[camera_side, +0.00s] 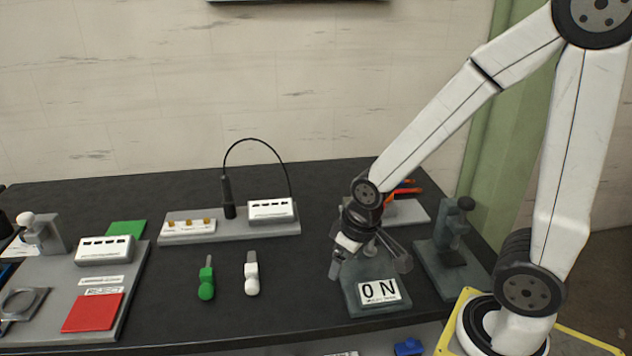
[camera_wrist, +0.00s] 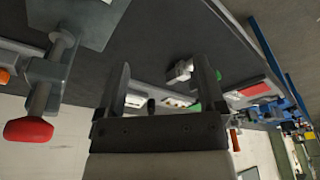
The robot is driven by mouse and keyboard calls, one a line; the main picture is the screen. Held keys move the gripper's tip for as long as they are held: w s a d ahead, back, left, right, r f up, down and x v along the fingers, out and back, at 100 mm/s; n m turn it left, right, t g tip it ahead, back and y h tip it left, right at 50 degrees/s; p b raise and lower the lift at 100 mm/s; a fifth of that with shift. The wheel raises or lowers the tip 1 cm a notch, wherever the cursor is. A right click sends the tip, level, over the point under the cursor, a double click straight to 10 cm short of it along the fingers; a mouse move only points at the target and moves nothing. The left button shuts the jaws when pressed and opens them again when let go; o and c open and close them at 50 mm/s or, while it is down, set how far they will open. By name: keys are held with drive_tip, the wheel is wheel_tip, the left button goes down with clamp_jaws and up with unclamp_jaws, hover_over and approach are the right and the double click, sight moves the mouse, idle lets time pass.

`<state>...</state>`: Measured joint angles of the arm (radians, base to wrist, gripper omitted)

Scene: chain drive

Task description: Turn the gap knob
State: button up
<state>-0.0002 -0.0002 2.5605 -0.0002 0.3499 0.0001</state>
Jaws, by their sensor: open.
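My gripper (camera_side: 371,262) is open, pointing down over the grey block with a "0 N" display (camera_side: 378,291). Its two fingers straddle the area above that block, with a pale post (camera_side: 371,248) showing between them. The wrist view shows both open fingers (camera_wrist: 163,66) with nothing gripped. No label marks the gap knob, so I cannot tell which knob it is. A pale round knob (camera_side: 25,218) sits on a bracket at the far left. A red knob (camera_wrist: 28,130) on a screw shows in the wrist view.
Green (camera_side: 206,284) and white (camera_side: 251,275) handled tools lie mid-table. Behind them is a grey tray (camera_side: 230,232) with a white box and a cable arching above. A red pad (camera_side: 92,313) lies at the left. Dark table between the tools and the block is clear.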

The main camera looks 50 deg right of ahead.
drive_tip(key=shift+r, duration=0.1)
drive_tip(key=shift+c, duration=0.2)
idle(0.4)
drive_tip(key=shift+w+v, duration=0.55)
drive_tip(key=shift+v, duration=1.85)
drive_tip(key=w+d+r+m+g, duration=0.1)
drive_tip(key=w+d+m, duration=0.5)
drive_tip(key=d+m, duration=0.3)
drive_tip(key=w+d+r+m+g, duration=0.1)
drive_tip(key=w+d+m, duration=0.55)
drive_tip(key=d, duration=0.45)
drive_tip(key=s+d+f+m, duration=0.1)
drive_tip(key=s+d+m, duration=0.1)
drive_tip(key=d+m, duration=0.6)
drive_tip(key=s+d+f+m, duration=0.1)
drive_tip(key=d+m, duration=0.3)
drive_tip(key=d, duration=0.7)
drive_tip(key=shift+g, duration=0.3)
wheel_tip(320, 180, down, 5)
drive_tip(key=shift+s+d, duration=0.1)
drive_tip(key=shift+s, duration=0.05)
drive_tip(key=shift+f, duration=0.45)
